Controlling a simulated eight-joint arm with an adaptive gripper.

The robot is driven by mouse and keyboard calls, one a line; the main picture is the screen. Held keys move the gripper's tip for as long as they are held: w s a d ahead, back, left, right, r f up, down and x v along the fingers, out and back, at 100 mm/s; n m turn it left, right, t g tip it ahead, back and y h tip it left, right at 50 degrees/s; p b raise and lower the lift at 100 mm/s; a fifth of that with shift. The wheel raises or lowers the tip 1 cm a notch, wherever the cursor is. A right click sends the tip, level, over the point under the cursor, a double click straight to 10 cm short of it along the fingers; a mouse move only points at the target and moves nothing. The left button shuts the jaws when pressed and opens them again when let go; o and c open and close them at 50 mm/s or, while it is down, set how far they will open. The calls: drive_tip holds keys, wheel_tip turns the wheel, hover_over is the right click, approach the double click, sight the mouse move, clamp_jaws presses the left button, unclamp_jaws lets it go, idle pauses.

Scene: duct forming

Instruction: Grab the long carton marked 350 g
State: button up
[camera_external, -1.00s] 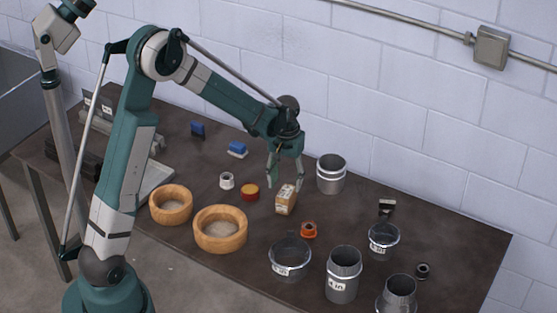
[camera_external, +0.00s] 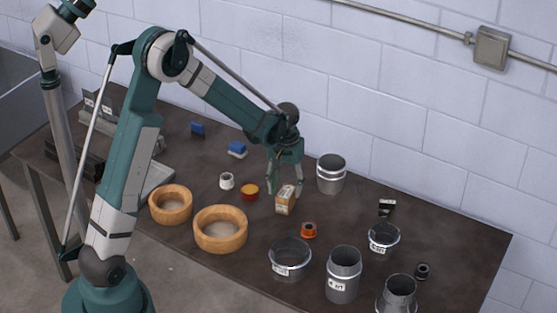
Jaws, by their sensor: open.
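A small tan carton (camera_external: 286,200) with a pale label stands near the middle of the dark table; its print is too small to read. My gripper (camera_external: 284,188) points down at the carton from above. Its jaws are open, with one finger to the left of the carton and the other at its right or behind it. I cannot tell whether either finger touches the carton.
A metal duct piece (camera_external: 331,174) stands close on the right, and an orange part (camera_external: 308,230) lies in front. A red-and-yellow tin (camera_external: 250,192) and a wooden ring (camera_external: 220,229) are on the left. Metal collars (camera_external: 343,274) crowd the front right.

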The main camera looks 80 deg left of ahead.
sight(286, 192)
drive_tip(key=shift+f, duration=0.15)
drive_tip(key=shift+d+f, duration=0.15)
drive_tip(key=shift+f, duration=2.3)
drive_tip(key=c, duration=1.2)
drive_tip(key=shift+w+r, duration=0.1)
drive_tip(key=shift+r, duration=4.9)
